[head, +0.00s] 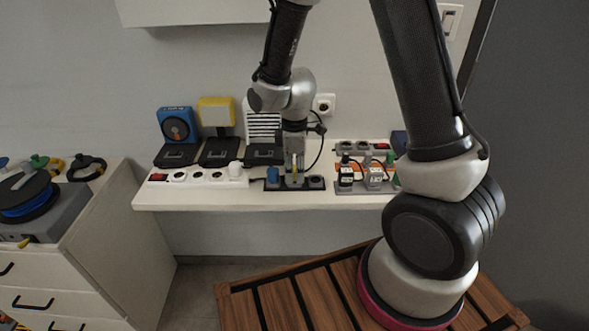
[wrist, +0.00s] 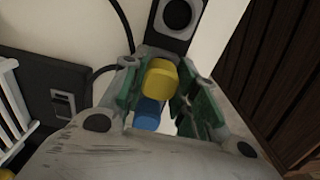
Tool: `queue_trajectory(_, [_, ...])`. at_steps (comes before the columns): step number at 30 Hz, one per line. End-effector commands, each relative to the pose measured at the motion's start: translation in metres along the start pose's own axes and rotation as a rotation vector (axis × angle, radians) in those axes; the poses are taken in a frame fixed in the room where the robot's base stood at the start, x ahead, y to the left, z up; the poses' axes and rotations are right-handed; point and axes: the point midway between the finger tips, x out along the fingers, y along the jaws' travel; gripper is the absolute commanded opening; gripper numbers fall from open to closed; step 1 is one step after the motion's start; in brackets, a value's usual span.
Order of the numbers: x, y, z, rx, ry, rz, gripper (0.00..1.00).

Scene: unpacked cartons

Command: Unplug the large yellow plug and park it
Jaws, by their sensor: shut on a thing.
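The yellow plug (wrist: 160,82) is between the green-padded fingers of my gripper (wrist: 160,98) in the wrist view, and the fingers are shut on it. In the head view my gripper (head: 294,176) points straight down over a black socket strip (head: 316,184) on the white shelf, with only a sliver of yellow showing between the fingers. I cannot tell whether the plug's pins are in the strip. A blue plug (head: 272,174) stands on the strip just left of my gripper; it also shows below the yellow plug in the wrist view (wrist: 147,116).
A white socket strip (head: 197,176) with a white plug (head: 235,169) lies to the left. A grey board (head: 362,187) with several plugs lies to the right. Blue (head: 178,124), yellow (head: 216,112) and white-grilled (head: 262,120) devices stand behind. A dark cable runs beside my gripper.

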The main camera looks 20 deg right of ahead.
Motion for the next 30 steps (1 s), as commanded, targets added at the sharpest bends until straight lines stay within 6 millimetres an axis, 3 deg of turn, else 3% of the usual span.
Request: queue_trajectory(30, [0.005,-0.0001,0.0,0.0,0.0,0.0,0.01])
